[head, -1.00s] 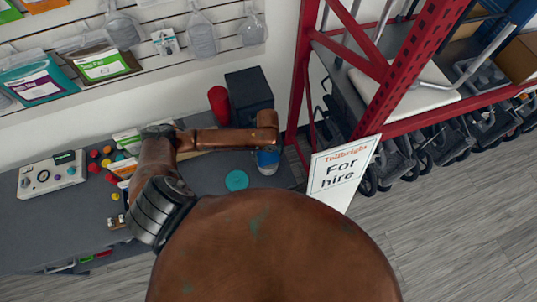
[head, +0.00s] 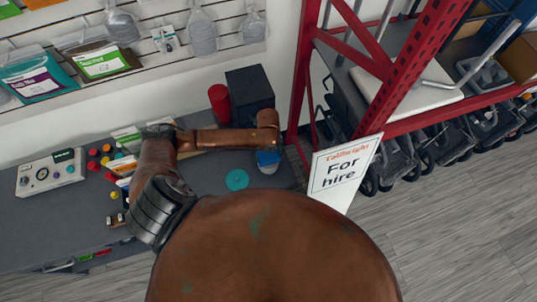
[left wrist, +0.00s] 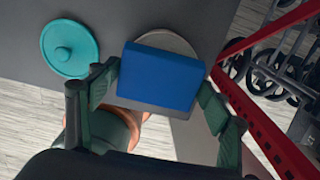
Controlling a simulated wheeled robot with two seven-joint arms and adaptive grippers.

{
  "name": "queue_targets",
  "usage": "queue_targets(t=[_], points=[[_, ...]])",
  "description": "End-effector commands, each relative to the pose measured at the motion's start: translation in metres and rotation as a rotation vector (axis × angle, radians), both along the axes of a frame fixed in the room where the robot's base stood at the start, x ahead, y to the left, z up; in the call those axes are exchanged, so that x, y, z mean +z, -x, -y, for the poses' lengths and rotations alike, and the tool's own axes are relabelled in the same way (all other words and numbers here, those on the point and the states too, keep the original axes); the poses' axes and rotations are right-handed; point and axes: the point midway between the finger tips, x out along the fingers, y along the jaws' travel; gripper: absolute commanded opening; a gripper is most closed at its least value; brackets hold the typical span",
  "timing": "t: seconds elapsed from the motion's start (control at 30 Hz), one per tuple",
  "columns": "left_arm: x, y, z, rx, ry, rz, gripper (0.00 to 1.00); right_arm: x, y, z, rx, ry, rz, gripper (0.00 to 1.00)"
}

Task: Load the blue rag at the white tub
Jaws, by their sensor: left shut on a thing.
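The blue rag (left wrist: 160,78) is a folded block between the fingers of my left gripper (left wrist: 156,98) in the left wrist view, and the gripper is shut on it. The rag also shows as a small blue patch (head: 268,157) below the end of my left arm in the head view. The white tub (left wrist: 168,41) shows as a pale round rim behind the rag, which covers most of it. I cannot tell whether rag and tub touch. A round teal lid with a knob (left wrist: 70,48) lies beside the tub, and in the head view (head: 237,180).
A red cup (head: 219,103) and a black box (head: 249,95) stand behind my arm. A control box (head: 50,172) and several coloured knobs are on the left of the grey counter (head: 60,235). A red rack (head: 410,80) and a "For hire" sign (head: 342,173) stand right.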

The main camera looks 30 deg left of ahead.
Motion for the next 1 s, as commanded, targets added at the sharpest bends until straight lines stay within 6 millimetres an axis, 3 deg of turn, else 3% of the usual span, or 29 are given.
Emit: queue_targets(t=[1.0], points=[[-0.0090,0.0000,0.0000,0.000,0.000,0.000,0.52,-0.0027,0.0011,0.0047,0.002,0.005,-0.001,0.34]])
